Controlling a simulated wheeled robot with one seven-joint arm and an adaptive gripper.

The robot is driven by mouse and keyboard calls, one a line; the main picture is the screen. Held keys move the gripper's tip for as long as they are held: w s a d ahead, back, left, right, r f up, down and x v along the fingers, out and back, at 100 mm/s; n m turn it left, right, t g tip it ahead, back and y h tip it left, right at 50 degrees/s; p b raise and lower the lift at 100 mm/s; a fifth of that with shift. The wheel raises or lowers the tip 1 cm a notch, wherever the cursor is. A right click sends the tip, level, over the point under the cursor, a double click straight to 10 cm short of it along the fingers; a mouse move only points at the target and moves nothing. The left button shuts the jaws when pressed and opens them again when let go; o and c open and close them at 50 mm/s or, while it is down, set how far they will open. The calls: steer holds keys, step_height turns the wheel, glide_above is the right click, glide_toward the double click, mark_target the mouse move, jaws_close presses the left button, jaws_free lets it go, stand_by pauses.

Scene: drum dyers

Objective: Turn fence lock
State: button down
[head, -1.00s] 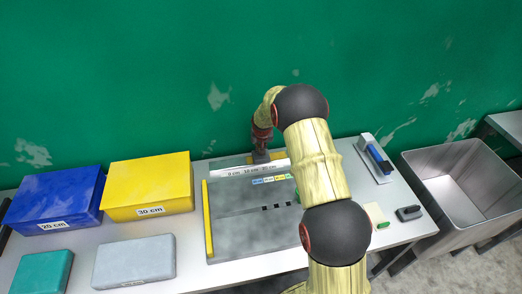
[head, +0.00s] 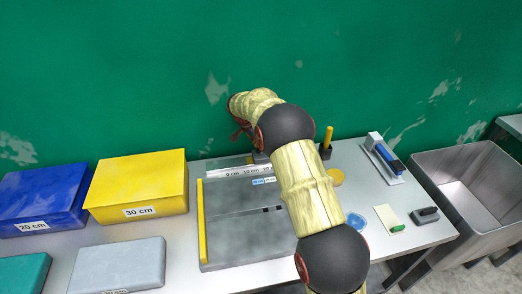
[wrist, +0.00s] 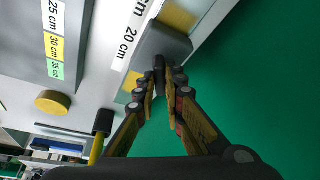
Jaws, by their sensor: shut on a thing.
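The cutting board's fence is a grey block (wrist: 163,45) on the ruler strip, near the 20 cm mark in the wrist view. A small dark lock lever (wrist: 159,64) sticks out from the block. My gripper (wrist: 165,80) is shut on this lever, with its fingertips close to the block. The fingertips hide part of the lever, so I cannot tell its exact angle. In the head view, the fence block (head: 259,157) shows at the board's back edge, and my arm hides much of the gripper.
The grey board (head: 235,225) has a yellow bar (head: 201,220) at its left. Yellow (head: 136,187) and blue (head: 45,200) boxes stand further left. A yellow-handled tool (head: 328,138) stands upright right of my arm. A metal bin (head: 470,180) is at the far right. The green wall is close behind.

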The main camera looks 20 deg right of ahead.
steer(key=m+g, duration=0.1)
steer(key=m, duration=0.2)
steer(key=shift+w+m, duration=0.15)
steer(key=shift+m, duration=0.15)
steer(key=shift+m+g+p, duration=0.4)
steer(key=shift+m+g, duration=0.2)
steer(key=shift+m, duration=0.6)
steer(key=c, duration=1.9)
jaws_free()
steer(key=v, duration=1.2)
steer(key=shift+w, duration=0.15)
